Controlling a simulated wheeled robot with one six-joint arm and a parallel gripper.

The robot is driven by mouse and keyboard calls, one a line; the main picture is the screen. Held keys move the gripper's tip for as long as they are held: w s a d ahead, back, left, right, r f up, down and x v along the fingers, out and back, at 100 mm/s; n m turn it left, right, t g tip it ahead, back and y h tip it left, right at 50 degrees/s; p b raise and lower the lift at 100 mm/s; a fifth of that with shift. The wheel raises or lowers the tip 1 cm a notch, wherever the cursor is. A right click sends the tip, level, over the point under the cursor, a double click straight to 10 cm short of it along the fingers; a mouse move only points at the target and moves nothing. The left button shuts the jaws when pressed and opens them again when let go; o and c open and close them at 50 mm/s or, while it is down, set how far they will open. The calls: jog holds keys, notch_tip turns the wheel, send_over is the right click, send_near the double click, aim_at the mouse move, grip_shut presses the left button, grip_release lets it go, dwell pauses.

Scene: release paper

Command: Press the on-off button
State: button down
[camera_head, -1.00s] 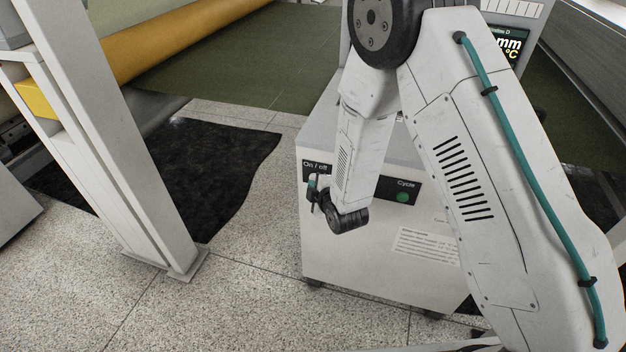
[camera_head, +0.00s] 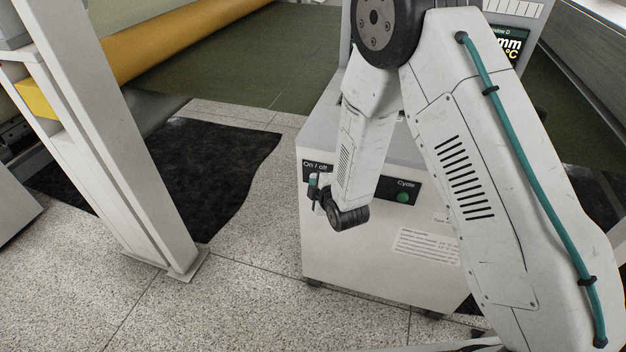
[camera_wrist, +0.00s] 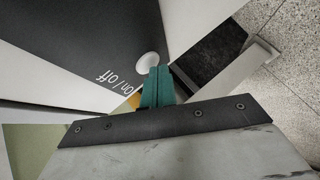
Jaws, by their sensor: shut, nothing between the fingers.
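The on-off button is a pale round knob (camera_wrist: 148,62) on a dark panel, beside the "On / off" lettering (camera_wrist: 120,79), which appears upside down in the wrist view. In the head view the "On / off" label (camera_head: 315,166) is at the upper left of the white cabinet's front, and the button itself is hidden behind my gripper. My gripper (camera_wrist: 158,70) has teal fingers closed together and empty. Their tips appear right at the button's lower edge in the wrist view; I cannot tell whether they touch it. The gripper also shows small in the head view (camera_head: 313,180).
The white cabinet (camera_head: 350,260) also carries a green Cycle button (camera_head: 403,197) right of my wrist. A grey post (camera_head: 140,150) stands to the left, with a black mat (camera_head: 215,165) behind it. The speckled floor (camera_head: 235,290) in front is clear.

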jog(key=shift+s, duration=0.1)
dwell(0.3)
jog(key=shift+s+a, duration=0.1)
jog(key=shift+s, duration=0.15)
jog(key=s+a, duration=0.2)
jog(key=s, duration=0.3)
jog(key=shift+s, duration=0.35)
dwell(2.3)
